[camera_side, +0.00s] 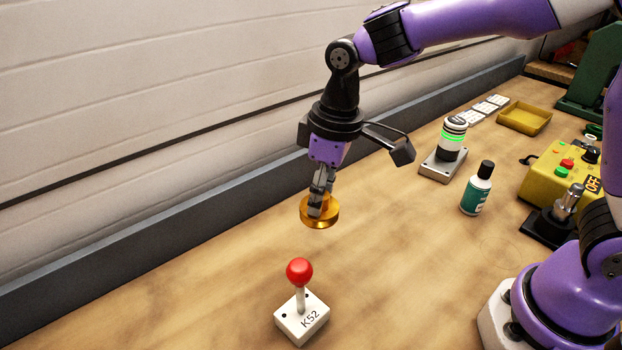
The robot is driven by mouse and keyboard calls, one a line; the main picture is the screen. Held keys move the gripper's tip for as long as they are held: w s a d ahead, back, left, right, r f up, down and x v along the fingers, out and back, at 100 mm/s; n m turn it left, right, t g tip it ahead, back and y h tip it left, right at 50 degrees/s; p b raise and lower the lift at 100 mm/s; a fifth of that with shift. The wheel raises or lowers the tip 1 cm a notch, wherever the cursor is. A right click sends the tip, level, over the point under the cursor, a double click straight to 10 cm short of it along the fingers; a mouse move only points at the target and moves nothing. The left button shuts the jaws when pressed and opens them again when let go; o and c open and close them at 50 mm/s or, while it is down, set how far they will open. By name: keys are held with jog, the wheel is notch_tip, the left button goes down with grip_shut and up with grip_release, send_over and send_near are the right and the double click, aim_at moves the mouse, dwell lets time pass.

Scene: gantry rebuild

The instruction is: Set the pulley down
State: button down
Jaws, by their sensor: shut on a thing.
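The pulley appears to hang above the wooden bench, behind the joystick with the red ball. The fingers hide part of its top and left side. I cannot tell its exact height above the bench.
A white block marked K52 (303,322) carries a red ball joystick (299,271) in front. A green-lit beacon (452,140), a bottle (476,190), a yellow control box (556,170) and a yellow tray (524,118) stand right. A grey rail (130,229) edges the bench; bare wood surrounds the pulley.

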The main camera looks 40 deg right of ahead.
aim_at(332, 204)
notch_tip(332, 204, down, 8)
jog(key=shift+f, duration=0.2)
jog(key=shift+f, duration=0.15)
jog(key=shift+c, duration=1.6)
grip_release()
jog(key=r, duration=0.8)
jog(key=s+d+r, duration=0.1)
jog(key=r, duration=0.2)
jog(key=shift+r, duration=0.4)
jog(key=s+d+r+m+t, duration=0.2)
jog(key=s+d+m, duration=0.1)
jog(key=s+d, duration=0.2)
jog(key=s+d+r+m+t+h, duration=0.1)
jog(key=s+d+m+t, duration=0.1)
jog(key=s+d, duration=0.3)
jog(key=shift+s+d+r+m+t, duration=0.2)
jog(key=shift+r+m+t, duration=0.15)
jog(key=shift+m, duration=0.15)
